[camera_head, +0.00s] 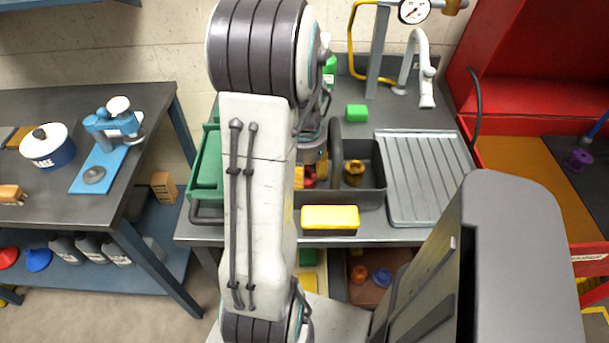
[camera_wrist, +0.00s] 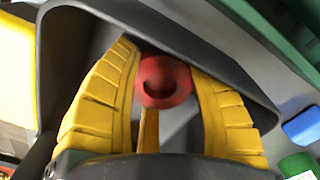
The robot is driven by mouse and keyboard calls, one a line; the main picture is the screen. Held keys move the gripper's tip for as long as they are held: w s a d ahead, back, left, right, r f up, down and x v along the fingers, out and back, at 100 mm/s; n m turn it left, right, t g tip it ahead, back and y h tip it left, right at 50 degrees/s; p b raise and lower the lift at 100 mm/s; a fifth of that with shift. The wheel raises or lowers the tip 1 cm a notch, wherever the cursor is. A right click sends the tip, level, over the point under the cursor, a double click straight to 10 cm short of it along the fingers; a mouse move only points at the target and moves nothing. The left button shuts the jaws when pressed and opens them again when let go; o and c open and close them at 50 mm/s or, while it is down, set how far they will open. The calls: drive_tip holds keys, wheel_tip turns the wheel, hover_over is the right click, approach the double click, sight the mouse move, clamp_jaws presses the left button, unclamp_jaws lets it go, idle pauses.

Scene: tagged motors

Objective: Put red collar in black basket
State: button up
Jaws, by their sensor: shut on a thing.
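The red collar (camera_wrist: 164,82) is a round ring with a dark hole, seen between the yellow fingers of my gripper (camera_wrist: 165,95) in the wrist view. My gripper is shut on it. In the head view the gripper (camera_head: 311,178) is partly hidden by my arm, with a bit of red showing at its tip. In the wrist view, dark walls (camera_wrist: 225,60) surround the fingers and collar. I cannot tell how far the collar is above the floor.
A brass part (camera_head: 353,172) is in the dark container. A yellow block (camera_head: 330,217) lies at its front edge, a ribbed grey drainboard (camera_head: 420,170) to its right, and a green crate (camera_head: 206,170) left of my arm. A green block (camera_head: 356,112) and tap (camera_head: 425,80) stand behind.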

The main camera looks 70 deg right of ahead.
drive_tip(key=shift+f, duration=0.15)
drive_tip(key=o, duration=1.2)
